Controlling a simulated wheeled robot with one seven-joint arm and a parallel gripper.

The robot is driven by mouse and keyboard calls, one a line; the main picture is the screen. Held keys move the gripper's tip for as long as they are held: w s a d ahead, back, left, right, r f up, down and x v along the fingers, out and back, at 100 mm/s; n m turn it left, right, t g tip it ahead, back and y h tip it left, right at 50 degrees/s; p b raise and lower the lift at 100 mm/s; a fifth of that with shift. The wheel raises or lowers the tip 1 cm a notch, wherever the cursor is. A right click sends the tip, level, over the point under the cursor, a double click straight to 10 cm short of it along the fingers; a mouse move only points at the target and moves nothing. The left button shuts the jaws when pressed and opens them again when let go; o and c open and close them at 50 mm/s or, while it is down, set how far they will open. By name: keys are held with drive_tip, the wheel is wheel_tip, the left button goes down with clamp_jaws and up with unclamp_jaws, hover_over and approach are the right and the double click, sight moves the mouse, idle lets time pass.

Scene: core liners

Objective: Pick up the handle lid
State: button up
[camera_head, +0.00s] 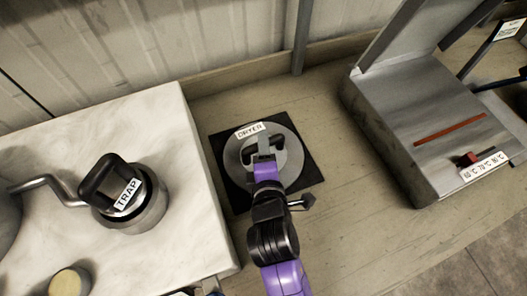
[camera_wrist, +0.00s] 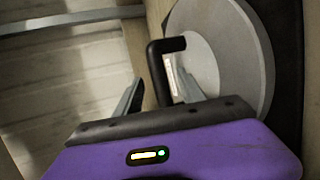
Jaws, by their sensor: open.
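The handle lid (camera_head: 235,163) is a round grey disc labelled DRYER, lying on a black square mat (camera_head: 224,190) on the bench. Its black bar handle (camera_head: 249,149) stands up from its face. In the wrist view the lid (camera_wrist: 243,45) is at the upper right, and the handle (camera_wrist: 157,68) rises at the centre. My gripper (camera_head: 264,143) is over the lid at the handle. In the wrist view the open fingers (camera_wrist: 157,76) appear on either side of the handle. I cannot tell whether either finger touches it. My wrist hides the lid's near part.
A metal pot labelled TRAP (camera_head: 140,215), with a black top, stands on a white marble-look counter (camera_head: 190,150) at left. A grey metal unit (camera_head: 435,125) with a temperature scale is at right. A wall runs behind. Bare bench lies between mat and unit.

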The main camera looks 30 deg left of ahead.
drive_tip(key=shift+x, duration=0.85)
clamp_jaws()
idle(0.8)
drive_tip(key=shift+r, duration=0.15)
